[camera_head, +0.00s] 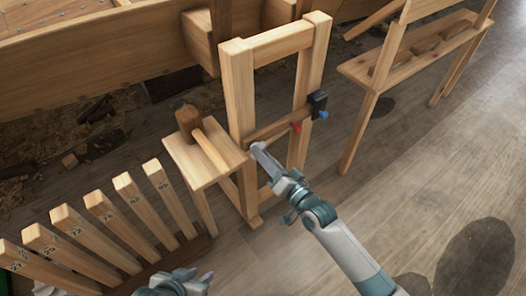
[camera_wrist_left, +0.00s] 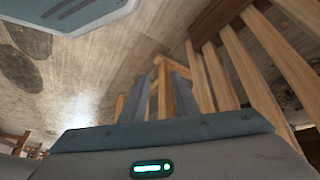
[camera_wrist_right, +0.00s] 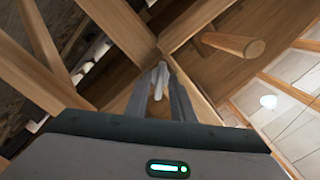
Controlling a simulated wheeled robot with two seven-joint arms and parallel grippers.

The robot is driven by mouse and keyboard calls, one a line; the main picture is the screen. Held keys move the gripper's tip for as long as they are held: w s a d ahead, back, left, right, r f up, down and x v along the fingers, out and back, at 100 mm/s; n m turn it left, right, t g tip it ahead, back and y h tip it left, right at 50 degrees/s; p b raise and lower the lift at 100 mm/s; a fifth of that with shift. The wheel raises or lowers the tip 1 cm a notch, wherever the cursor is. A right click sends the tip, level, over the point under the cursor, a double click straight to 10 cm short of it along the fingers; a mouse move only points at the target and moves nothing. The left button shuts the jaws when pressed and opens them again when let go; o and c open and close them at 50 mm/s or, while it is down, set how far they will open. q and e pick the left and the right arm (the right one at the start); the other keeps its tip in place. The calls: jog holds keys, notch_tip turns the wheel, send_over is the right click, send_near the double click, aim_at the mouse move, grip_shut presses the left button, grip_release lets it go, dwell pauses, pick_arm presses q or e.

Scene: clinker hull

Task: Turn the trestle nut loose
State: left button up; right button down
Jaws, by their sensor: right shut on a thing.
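The wooden trestle (camera_head: 240,95) stands upright with a sloping crossbar (camera_head: 275,126) between its posts. My right gripper (camera_head: 258,149) reaches to the left end of the crossbar, beside the left post. It is shut on a small pale thing (camera_wrist_right: 158,84) that shows between its fingers in the right wrist view; this looks like the trestle nut, mostly hidden by the fingers. My left gripper (camera_head: 196,279) is low at the bottom of the head view, empty. Its fingers are apart in the left wrist view (camera_wrist_left: 158,98).
A mallet (camera_head: 190,121) lies on a small wooden stand (camera_head: 185,158) left of the trestle. A rack of numbered wooden slats (camera_head: 100,225) is at lower left. A black clamp (camera_head: 318,101) with a blue knob is on the right post. The plank hull (camera_head: 100,55) is behind.

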pick_arm(q)
jog(key=shift+s+a+g+y+p, duration=0.2)
jog(key=shift+s+a+g+p, duration=0.2)
jog(key=shift+a, duration=0.25)
jog(key=shift+s+a+g+y+p, duration=0.2)
jog(key=shift+s+a+g+p, duration=0.15)
jog(key=shift+a, duration=0.25)
pick_arm(e)
jog(key=shift+n, duration=1.6)
jog(key=c, duration=1.8)
grip_release()
jog(key=shift+c, duration=0.2)
pick_arm(q)
jog(key=shift+s+a, duration=0.2)
jog(key=shift+a, duration=0.05)
pick_arm(e)
jog(key=v, duration=1.7)
jog(key=shift+s+d, duration=0.15)
pick_arm(q)
jog(key=shift+s+f, duration=0.1)
jog(key=shift+s, duration=0.05)
